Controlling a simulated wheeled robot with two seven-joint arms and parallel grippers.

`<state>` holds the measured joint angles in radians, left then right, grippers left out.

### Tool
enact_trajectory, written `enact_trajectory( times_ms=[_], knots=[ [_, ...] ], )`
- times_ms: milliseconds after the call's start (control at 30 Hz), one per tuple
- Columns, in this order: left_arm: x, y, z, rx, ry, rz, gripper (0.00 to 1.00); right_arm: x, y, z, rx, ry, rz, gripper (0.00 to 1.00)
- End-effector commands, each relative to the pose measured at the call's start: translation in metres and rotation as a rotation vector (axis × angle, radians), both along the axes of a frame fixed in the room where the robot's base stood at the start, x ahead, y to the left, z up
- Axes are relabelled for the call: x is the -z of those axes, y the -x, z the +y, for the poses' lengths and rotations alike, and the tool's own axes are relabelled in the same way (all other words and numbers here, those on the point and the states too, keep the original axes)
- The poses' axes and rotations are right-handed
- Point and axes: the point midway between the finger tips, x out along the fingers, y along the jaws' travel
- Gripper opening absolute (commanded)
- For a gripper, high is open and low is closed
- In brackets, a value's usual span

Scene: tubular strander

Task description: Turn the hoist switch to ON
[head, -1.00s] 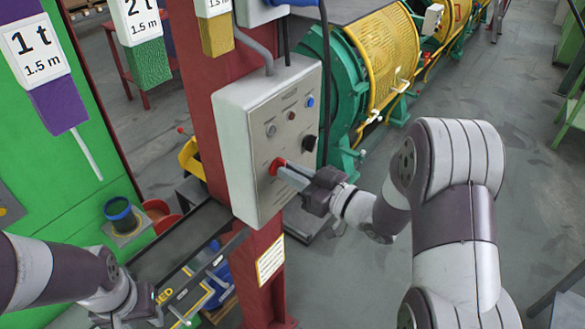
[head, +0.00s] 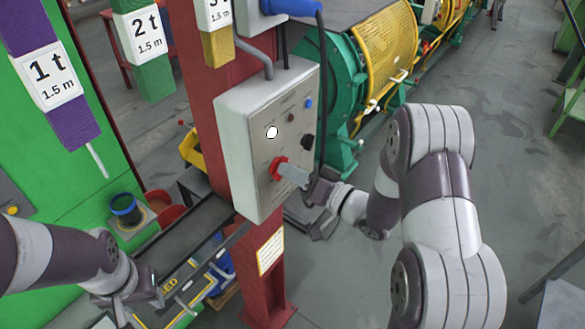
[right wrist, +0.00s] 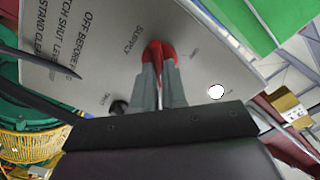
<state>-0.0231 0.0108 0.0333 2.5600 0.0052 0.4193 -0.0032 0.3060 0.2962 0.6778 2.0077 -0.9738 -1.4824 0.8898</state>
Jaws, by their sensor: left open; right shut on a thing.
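The grey control box (head: 240,150) is fixed to a dark red post. Its red rotary switch (head: 279,165) is on the lower front face. My right gripper (head: 288,174) is shut on the red switch, which also shows between the fingertips in the right wrist view (right wrist: 157,52), near the printed word SUPPLY. A round lamp (head: 271,132) above the switch glows white, and it is bright in the right wrist view (right wrist: 216,91) too. The switch's pointer marking is not readable. My left gripper (head: 138,300) is open and empty at the lower left, away from the box.
The box also has a black knob (head: 308,142) and a blue button (head: 308,103). Weight signs marked 1 t (head: 54,77) and 2 t (head: 147,35) hang at the left. A green and yellow machine (head: 380,55) stands behind. The floor at right is mostly clear.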

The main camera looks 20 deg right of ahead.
Motion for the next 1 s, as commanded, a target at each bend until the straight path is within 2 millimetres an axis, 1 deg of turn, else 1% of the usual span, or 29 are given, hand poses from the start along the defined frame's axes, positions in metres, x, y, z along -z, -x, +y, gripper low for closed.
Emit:
enact_trajectory(
  times_ms=[33, 633, 667, 700, 733, 1000],
  knots=[
    [-0.0011, 0.0, 0.0, 0.0, 0.0, 0.0, 0.43, 0.0042, 0.0021, 0.0012, -0.003, -0.008, 0.021, 0.0],
    [-0.0021, 0.0, 0.0, 0.0, 0.0, 0.0, 0.43, 0.0063, 0.0025, 0.0014, -0.004, -0.033, 0.044, 0.0],
    [-0.0021, -0.0001, 0.0, 0.0, 0.0, 0.0, 0.43, 0.0063, 0.0025, 0.0014, -0.004, -0.033, 0.044, 0.21],
    [-0.0021, 0.0, 0.0, 0.0, 0.0, 0.0, 0.43, 0.0059, 0.0023, 0.0013, -0.003, -0.033, 0.043, 0.34],
    [-0.0021, -0.0001, 0.0, 0.0, 0.0, 0.0, 0.43, 0.0055, 0.002, 0.0012, -0.003, -0.034, 0.042, 0.37],
    [-0.0019, 0.0, 0.0, 0.0, 0.0, 0.0, 0.43, 0.0029, 0.0013, -0.0001, -0.001, -0.033, 0.033, 0.37]
  ],
)
